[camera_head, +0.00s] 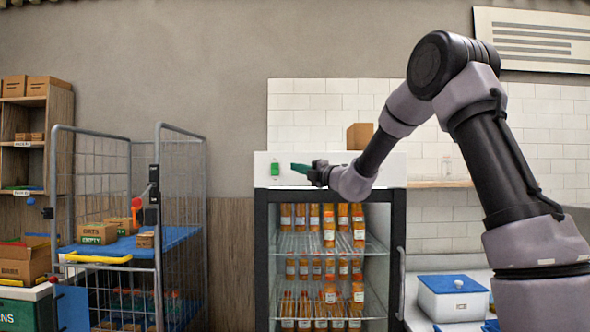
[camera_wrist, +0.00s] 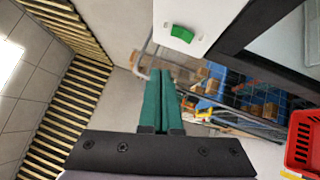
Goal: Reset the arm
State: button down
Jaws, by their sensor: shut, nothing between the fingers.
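My arm rises on the right of the head view and bends over to the left. My gripper (camera_head: 302,168) points left in front of the white top panel of a juice cooler (camera_head: 260,240). Its green fingers are together with nothing between them. In the wrist view my gripper (camera_wrist: 161,75) shows as two parallel green fingers lying side by side. A green switch (camera_head: 275,169) on the cooler's top panel is left of and close to the fingertips in the head view. It also shows at the top of the wrist view (camera_wrist: 182,33).
The cooler holds several orange bottles (camera_head: 330,222) on shelves. A wire cage trolley (camera_head: 157,230) with boxes stands left. A white box with a blue lid (camera_head: 452,298) sits on the right counter. A red basket (camera_wrist: 303,140) shows at the wrist view's right edge.

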jog(key=s+d+f+n+g+h, duration=0.15)
jog(key=s+n+g, duration=0.25)
jog(key=s+n, duration=0.75)
jog(key=s+d+n+g+h, duration=0.1)
jog(key=s+d+n+g, duration=0.25)
jog(key=s+n, duration=0.85)
jog(key=s+d+f+n+h, duration=0.4)
jog(key=s+d+n, duration=0.3)
jog(key=s+d, duration=0.2)
jog(key=s+d+f+n+h, duration=0.5)
jog(key=s+d+n, duration=0.3)
jog(key=d, duration=0.1)
jog(key=shift+s+f, duration=0.15)
jog(key=shift+s, duration=0.25)
jog(key=shift+h, duration=0.25)
